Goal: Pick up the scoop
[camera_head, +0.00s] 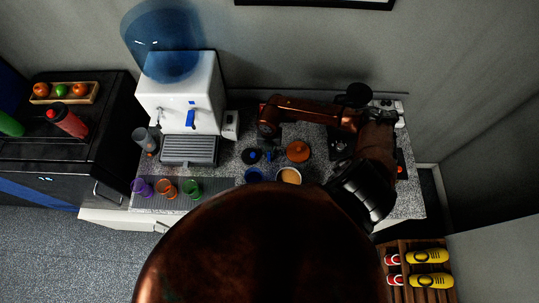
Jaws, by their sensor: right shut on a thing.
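My right gripper (268,138) is at the end of the copper arm that reaches in from the right over the counter. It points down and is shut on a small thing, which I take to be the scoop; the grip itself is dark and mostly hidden. I cannot tell whether the scoop touches the counter. My left gripper is not in view.
The speckled counter (405,205) holds a white water dispenser (185,95), a drip tray (189,150), purple, orange and green cups (166,189), an orange-brown lidded pot (298,151), a blue container (254,176) and a tan-filled cup (289,176). These crowd the space around the gripper.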

